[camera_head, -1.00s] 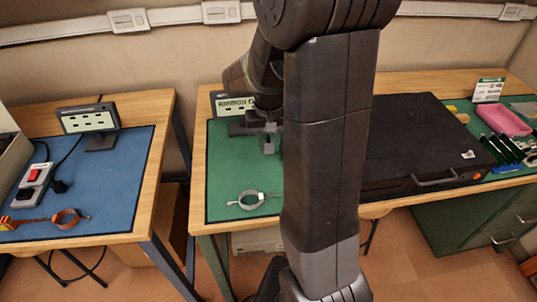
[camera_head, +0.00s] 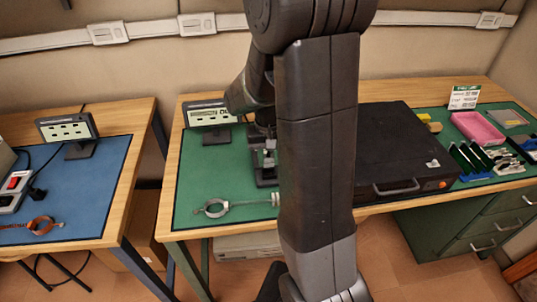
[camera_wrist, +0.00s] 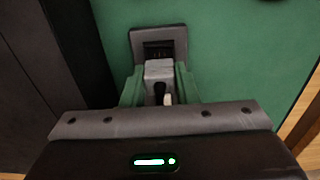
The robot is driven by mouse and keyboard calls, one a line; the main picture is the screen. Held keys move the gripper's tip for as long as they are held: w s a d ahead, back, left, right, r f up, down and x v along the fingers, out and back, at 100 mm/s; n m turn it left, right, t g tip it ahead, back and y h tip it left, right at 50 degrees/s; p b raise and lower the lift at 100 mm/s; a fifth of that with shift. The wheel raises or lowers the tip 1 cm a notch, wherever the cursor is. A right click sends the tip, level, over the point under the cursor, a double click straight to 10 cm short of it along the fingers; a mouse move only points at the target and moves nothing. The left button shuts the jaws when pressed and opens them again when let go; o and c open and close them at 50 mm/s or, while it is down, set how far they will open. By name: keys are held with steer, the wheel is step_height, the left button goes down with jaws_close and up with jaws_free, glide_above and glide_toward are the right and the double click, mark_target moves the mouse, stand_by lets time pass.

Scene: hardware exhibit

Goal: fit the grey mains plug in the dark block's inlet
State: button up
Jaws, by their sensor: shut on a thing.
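My gripper (camera_wrist: 160,88) is shut on the grey mains plug (camera_wrist: 158,70), with a green-looking finger on each side of it. The dark block (camera_wrist: 177,33) lies just ahead of the plug in the wrist view, its dark inlet facing the plug. The plug's front end meets the inlet's near edge in the picture; I cannot tell whether it touches or enters. In the head view my gripper (camera_head: 264,142) is low over the green mat at the dark block (camera_head: 264,179), partly hidden by my arm.
A large black case (camera_head: 400,150) stands right of the block. A ring-shaped clamp (camera_head: 215,208) lies at the mat's front left. A display panel (camera_head: 209,115) stands behind. Cards and a pink tray (camera_head: 478,127) are far right. A blue-matted table (camera_head: 70,190) is at left.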

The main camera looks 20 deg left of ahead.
mark_target(269, 165)
steer(key=shift+f, duration=0.4)
steer(key=shift+f+b, duration=0.25)
steer(key=shift+b, duration=0.05)
steer(key=shift+f, duration=0.2)
steer(key=shift+f+b, duration=0.85)
steer(key=shift+f, duration=0.1)
stand_by(0.8)
steer(key=o, duration=0.8)
steer(key=shift+o, duration=0.2)
steer(key=o, duration=0.3)
steer(key=shift+o, duration=0.2)
